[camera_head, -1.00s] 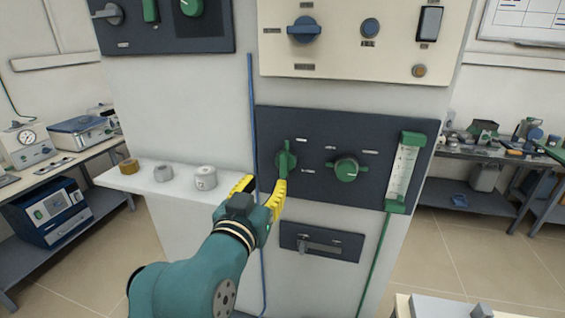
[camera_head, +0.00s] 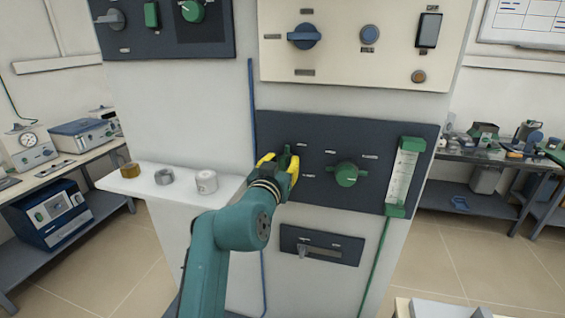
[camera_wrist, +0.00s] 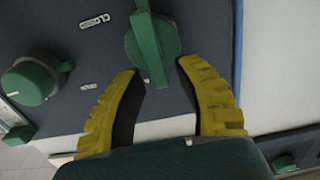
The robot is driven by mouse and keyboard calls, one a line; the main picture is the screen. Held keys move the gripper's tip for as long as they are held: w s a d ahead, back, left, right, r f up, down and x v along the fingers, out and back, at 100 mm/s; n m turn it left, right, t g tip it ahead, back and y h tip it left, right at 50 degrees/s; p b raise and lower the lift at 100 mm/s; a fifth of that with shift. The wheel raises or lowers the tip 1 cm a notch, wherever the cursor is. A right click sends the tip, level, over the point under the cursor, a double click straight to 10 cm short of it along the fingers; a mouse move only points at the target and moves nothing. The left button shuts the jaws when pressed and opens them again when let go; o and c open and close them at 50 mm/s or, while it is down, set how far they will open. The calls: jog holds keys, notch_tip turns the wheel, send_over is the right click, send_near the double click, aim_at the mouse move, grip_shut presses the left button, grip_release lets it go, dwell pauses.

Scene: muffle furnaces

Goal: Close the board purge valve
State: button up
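A green valve handle (camera_head: 286,152) sits at the left of the dark lower panel (camera_head: 400,128). My gripper (camera_head: 277,172) is in front of it and hides its lower part. In the wrist view the handle (camera_wrist: 152,45) is a long green lever with its end pointing toward the gap between my yellow fingertips (camera_wrist: 158,70). The fingers are spread, one on each side of the lever's end, with visible gaps. A label reading CLOSED (camera_wrist: 97,20) is left of the handle in the wrist view.
A round green knob (camera_head: 347,174) and a green-framed flow meter (camera_head: 404,175) are to the right on the same panel. A slotted plate (camera_head: 322,246) is below. A white shelf with small cylinders (camera_head: 206,182) juts out to the left.

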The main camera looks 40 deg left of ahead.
grip_shut()
jog(key=shift+s, duration=0.1)
jog(key=shift+s+a+f+n+p, duration=0.2)
jog(key=shift+a+f+n+p, duration=0.25)
jog(key=shift+n+p, duration=1.8)
jog(key=shift+s+a+f+n+p, duration=0.25)
jog(key=shift+f+n+p, duration=0.4)
jog(key=shift+n, duration=3.05)
jog(key=shift+s+a+f+n+p, duration=0.1)
jog(key=shift+a+f+n+p, duration=0.3)
jog(key=shift+n+p, duration=1.9)
jog(key=shift+n+b, duration=0.65)
jog(key=shift+n, duration=0.2)
jog(key=shift+o, duration=1.2)
grip_release()
jog(key=shift+r, duration=0.1)
